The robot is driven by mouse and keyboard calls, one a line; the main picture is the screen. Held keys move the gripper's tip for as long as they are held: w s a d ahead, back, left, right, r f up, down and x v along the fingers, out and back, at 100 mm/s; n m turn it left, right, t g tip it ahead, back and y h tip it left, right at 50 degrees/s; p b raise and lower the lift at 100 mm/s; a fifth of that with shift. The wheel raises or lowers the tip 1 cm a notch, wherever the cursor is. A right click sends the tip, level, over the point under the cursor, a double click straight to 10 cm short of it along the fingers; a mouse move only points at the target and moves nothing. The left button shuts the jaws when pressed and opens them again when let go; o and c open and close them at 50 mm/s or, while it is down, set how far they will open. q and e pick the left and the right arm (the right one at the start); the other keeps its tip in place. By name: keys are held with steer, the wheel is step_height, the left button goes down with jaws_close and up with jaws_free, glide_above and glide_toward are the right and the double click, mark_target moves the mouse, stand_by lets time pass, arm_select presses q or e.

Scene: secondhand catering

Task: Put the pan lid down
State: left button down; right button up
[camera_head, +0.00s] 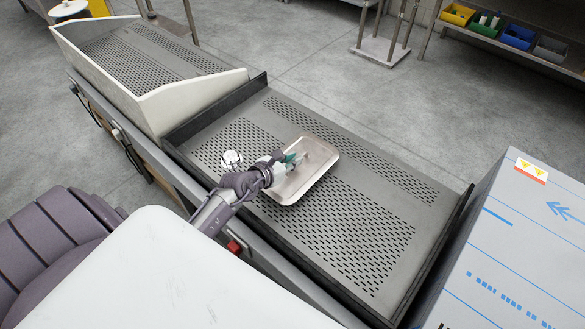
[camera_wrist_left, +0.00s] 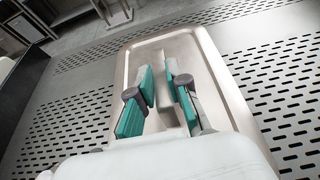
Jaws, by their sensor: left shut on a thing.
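The pan lid (camera_head: 291,190) is a flat, rectangular metal plate with rounded corners and a raised rim, over the grey perforated surface (camera_head: 345,230). My left gripper (camera_head: 298,158) is shut on the lid near its middle; its teal-padded fingers hide the gripped part. In the left wrist view the lid (camera_wrist_left: 218,75) lies beneath my left gripper (camera_wrist_left: 166,75). The lid looks nearly level and close to the perforated surface; I cannot tell whether it touches. My right gripper is not in view.
A cream-walled chute (camera_head: 190,100) adjoins the perforated surface at upper left. A grey machine housing with blue markings (camera_head: 530,245) stands at right. Coloured bins (camera_head: 517,37) sit on a shelf at the far right.

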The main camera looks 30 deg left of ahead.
arm_select(q)
steer(key=shift+f+b, duration=0.35)
steer(key=shift+f, duration=1.15)
steer(key=shift+f, duration=0.2)
steer(key=c, duration=1.1)
jaws_free()
steer(key=shift+c, duration=0.2)
